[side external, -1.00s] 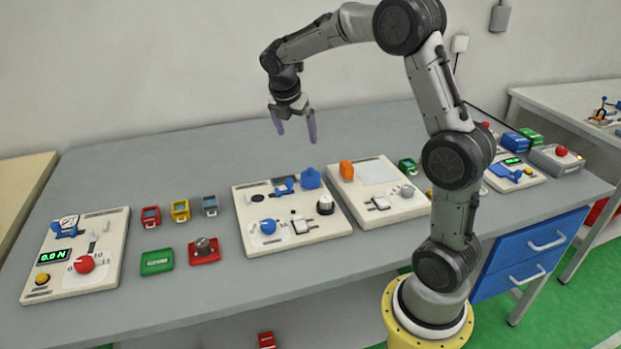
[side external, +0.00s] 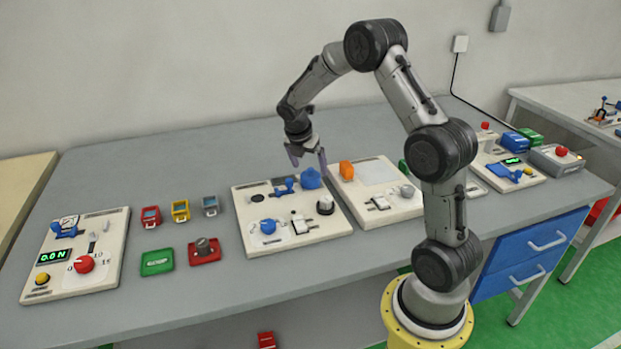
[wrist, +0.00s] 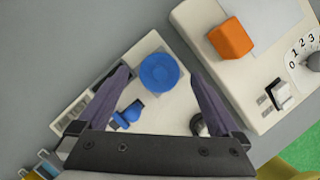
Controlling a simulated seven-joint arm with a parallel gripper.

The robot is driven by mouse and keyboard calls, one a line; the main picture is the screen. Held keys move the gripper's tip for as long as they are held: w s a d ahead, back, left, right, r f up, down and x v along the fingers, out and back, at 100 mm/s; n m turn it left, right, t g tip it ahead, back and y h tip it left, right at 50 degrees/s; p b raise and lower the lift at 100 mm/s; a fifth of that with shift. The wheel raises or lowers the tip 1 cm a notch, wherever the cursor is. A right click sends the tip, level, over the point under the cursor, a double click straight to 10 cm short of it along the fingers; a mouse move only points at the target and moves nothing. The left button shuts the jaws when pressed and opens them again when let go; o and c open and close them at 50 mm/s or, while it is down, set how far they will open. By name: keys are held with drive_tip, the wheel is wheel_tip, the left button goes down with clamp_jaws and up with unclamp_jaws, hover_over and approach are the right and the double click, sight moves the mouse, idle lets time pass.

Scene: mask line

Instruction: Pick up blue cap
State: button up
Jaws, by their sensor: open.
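The blue cap (side external: 311,179) sits at the far right corner of the middle white panel (side external: 250,212). In the wrist view the cap (wrist: 159,72) is round and lies between my fingertips. My gripper (side external: 308,163) is open and empty, pointing down just above the cap. The two purple fingers are spread to either side of the cap in the wrist view (wrist: 160,76), with no visible contact. Another blue part, a small valve-like handle (side external: 284,186), sits to the cap's left on the same panel. A blue knob (side external: 268,226) is nearer the front.
An orange block (side external: 346,170) stands on the neighbouring white panel (side external: 375,168) to the right. A black round knob (side external: 325,206) is near the panel's right edge. Small red, yellow and grey boxes stand to the left. The table behind the panels is clear.

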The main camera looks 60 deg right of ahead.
sight(310, 169)
drive_tip(key=shift+x, duration=1.5)
drive_tip(key=shift+c, duration=0.2)
drive_tip(key=c, duration=1.2)
